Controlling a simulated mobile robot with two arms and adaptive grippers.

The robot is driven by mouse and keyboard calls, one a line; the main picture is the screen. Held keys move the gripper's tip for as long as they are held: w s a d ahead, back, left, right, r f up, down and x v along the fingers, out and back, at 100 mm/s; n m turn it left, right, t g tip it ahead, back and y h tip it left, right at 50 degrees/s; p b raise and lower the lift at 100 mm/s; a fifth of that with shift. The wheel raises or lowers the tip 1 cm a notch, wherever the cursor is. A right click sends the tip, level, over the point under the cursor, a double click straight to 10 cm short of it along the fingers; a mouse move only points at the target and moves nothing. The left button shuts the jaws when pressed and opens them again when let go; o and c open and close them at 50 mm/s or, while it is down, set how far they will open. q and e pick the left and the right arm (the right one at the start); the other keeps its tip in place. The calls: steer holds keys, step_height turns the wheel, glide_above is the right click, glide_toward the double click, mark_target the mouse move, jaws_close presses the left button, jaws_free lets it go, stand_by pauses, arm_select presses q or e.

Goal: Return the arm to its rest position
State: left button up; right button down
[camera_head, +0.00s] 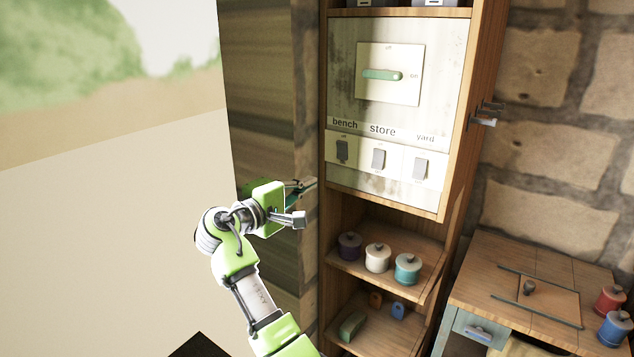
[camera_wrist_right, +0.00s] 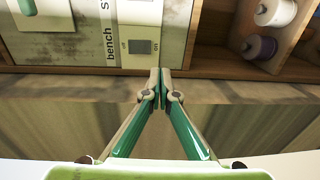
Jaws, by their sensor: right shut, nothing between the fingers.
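My right arm comes up from the bottom middle of the head view, bent, in green and silver. Its gripper (camera_head: 309,185) is beside the left edge of the wooden cabinet, a little below the row of switches. In the right wrist view its two fingertips (camera_wrist_right: 160,76) meet, with nothing between them. Their tips lie close to the cabinet's edge in that picture, below the bench switch (camera_wrist_right: 141,46); I cannot tell whether they touch anything. My left gripper is not in view.
The cabinet holds a panel with a green handle (camera_head: 382,75) lying level towards "on", and bench, store (camera_head: 378,158) and yard (camera_head: 420,168) switches. Lidded jars (camera_head: 377,257) stand on a shelf below. A workbench (camera_head: 480,262) is at right. Pale open space lies left of the arm.

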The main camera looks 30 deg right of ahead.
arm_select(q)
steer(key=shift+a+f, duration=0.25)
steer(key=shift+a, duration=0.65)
arm_select(e)
steer(key=shift+v, duration=0.8)
steer(key=shift+f, duration=0.1)
steer(key=shift+f, duration=0.1)
